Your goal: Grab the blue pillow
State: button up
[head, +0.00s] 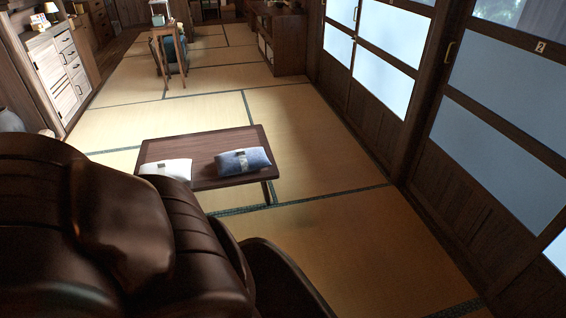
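The blue pillow (243,162) lies flat on the right part of a low dark wooden table (203,182). It has a pale band or label across its middle. A white pillow (167,169) lies to its left on the same table, partly hidden behind a brown leather chair. The two pillows are apart. My gripper is not in the head view.
A large brown leather armchair (120,220) fills the lower left, between the camera and the table. Tatami floor (330,232) is clear right of the table. Sliding doors (470,150) line the right side. A small wooden stand (167,48) and cabinets (62,75) stand farther back.

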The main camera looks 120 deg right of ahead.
aim_at(241, 161)
jog(key=z, duration=3.55)
jog(key=i, duration=0.4)
jog(key=u, duration=0.8)
jog(key=i, duration=1.1)
jog(key=z, duration=0.45)
jog(key=i, duration=1.15)
jog(key=z, duration=0.85)
